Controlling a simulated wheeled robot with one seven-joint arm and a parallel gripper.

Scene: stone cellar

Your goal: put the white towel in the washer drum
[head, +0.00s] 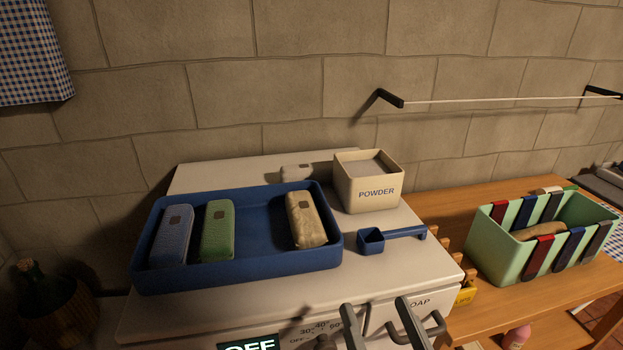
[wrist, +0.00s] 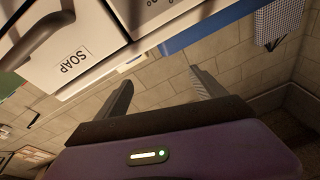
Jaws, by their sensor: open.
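A whitish folded bundle (head: 297,172), which looks like the white towel, lies on the washer top behind the blue tray, partly hidden by its rim. A beige folded towel (head: 306,219) with a brown tag lies inside the tray's right side. The washer (head: 410,270) shows its white top and upper front panel, with an OFF display and a SOAP drawer. Its drum is not in view. My gripper (head: 380,318) is open and empty in front of the washer's panel, apart from the towels. Its spread fingers (wrist: 160,78) also show in the wrist view.
The blue tray (head: 250,262) also holds blue (head: 171,236) and green (head: 217,229) folded towels. A powder box (head: 369,193) and blue scoop (head: 371,241) stand right of it. A green striped basket (head: 493,250) sits on the wooden table. A rail (head: 490,100) crosses the wall.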

